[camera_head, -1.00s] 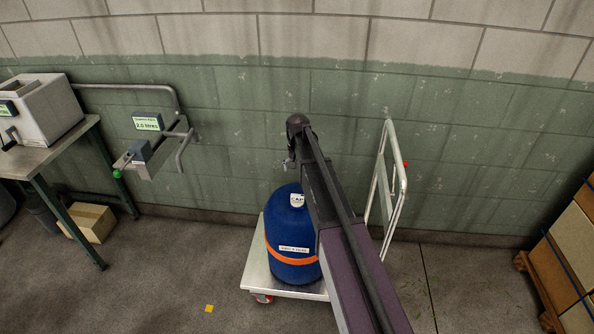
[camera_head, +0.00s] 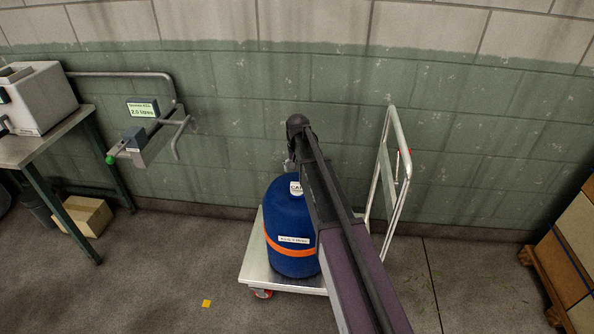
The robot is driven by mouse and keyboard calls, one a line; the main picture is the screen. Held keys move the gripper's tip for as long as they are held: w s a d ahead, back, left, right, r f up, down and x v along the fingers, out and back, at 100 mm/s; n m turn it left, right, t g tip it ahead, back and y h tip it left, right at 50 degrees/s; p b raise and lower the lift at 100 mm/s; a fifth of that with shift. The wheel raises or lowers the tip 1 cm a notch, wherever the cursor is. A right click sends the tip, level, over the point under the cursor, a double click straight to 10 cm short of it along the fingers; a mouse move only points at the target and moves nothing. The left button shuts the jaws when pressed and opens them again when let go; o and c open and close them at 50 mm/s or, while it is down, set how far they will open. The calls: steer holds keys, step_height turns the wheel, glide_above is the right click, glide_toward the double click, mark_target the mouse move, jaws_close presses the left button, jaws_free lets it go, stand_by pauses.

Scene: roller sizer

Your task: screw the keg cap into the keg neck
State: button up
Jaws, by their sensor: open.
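The blue keg (camera_head: 284,206) with an orange band and a white label stands upright on a flat trolley (camera_head: 256,264). A small white piece marked "CAP" (camera_head: 296,187) shows on top of the keg, at its right, partly behind my arm. I cannot tell whether it is the cap itself or a tag, or how it sits in the neck. My gripper (camera_head: 289,165) hangs at the far end of my arm, just above and behind the keg top. Only a small part of it shows, and its fingers are mostly hidden. I see nothing held in it.
The trolley's upright handle (camera_head: 396,165) stands right of my arm. A wall-mounted rail bracket (camera_head: 150,135) with a "2.0 litres" sign is at left. A bench (camera_head: 45,140) carries a grey machine (camera_head: 38,98). A cardboard box (camera_head: 80,217) lies below. Stacked crates (camera_head: 572,250) stand at right.

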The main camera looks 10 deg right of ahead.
mark_target(297, 183)
steer(key=shift+f+b, duration=3.3)
steer(key=shift+f, duration=0.25)
steer(key=c, duration=1.1)
steer(key=shift+m, duration=2.3)
steer(key=shift+c, duration=0.2)
steer(key=shift+m, duration=0.5)
steer(key=m, duration=0.3)
steer(key=shift+a+m, duration=0.1)
steer(key=shift+m, duration=1.2)
